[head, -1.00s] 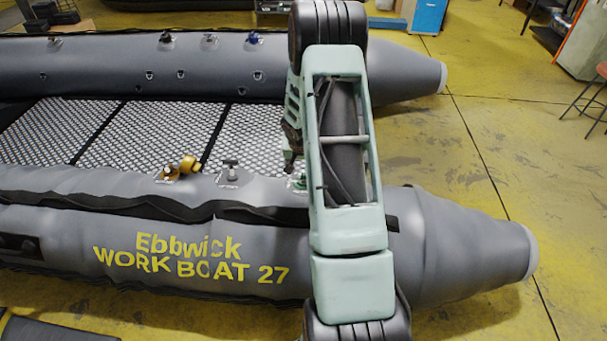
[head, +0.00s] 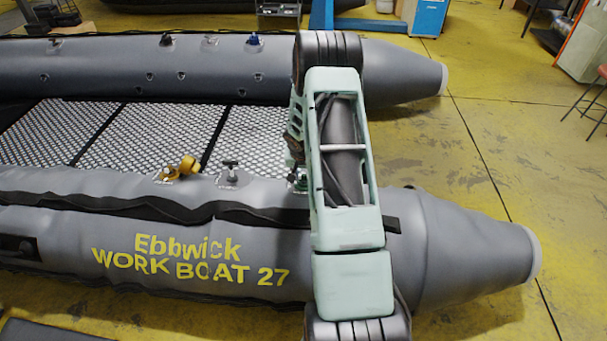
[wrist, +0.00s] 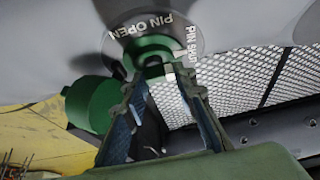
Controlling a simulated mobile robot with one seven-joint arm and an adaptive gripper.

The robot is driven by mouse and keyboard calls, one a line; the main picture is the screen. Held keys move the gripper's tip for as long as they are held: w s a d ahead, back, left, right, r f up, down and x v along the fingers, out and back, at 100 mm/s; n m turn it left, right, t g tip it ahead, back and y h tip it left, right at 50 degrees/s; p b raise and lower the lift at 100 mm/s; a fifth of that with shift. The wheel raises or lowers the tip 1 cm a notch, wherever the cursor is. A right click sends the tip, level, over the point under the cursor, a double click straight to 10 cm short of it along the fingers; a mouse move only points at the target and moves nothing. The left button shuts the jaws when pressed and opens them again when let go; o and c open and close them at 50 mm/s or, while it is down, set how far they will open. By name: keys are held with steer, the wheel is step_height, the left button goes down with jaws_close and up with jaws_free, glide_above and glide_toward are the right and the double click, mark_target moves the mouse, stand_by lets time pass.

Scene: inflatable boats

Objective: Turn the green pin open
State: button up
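The green pin (wrist: 153,62) sits on a round grey plate (wrist: 190,22) lettered PIN OPEN and PIN SHUT in the wrist view. A green cap (wrist: 92,104) hangs beside it at the left. My gripper (wrist: 163,82) has its fingertips close to the pin, one on each side, with a visible gap between them. Contact with the pin cannot be made out. In the head view, a bit of the green fitting (head: 300,181) shows on the near tube, left of my arm; my arm hides the rest and my gripper.
The grey near tube (head: 460,245) lettered Ebbwick Work Boat 27 carries a yellow fitting (head: 181,168) and a dark T-handled fitting (head: 231,171) left of the green one. The mesh floor (head: 150,130) and far tube (head: 200,75) lie behind.

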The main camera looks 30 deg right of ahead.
steer(key=c, duration=0.4)
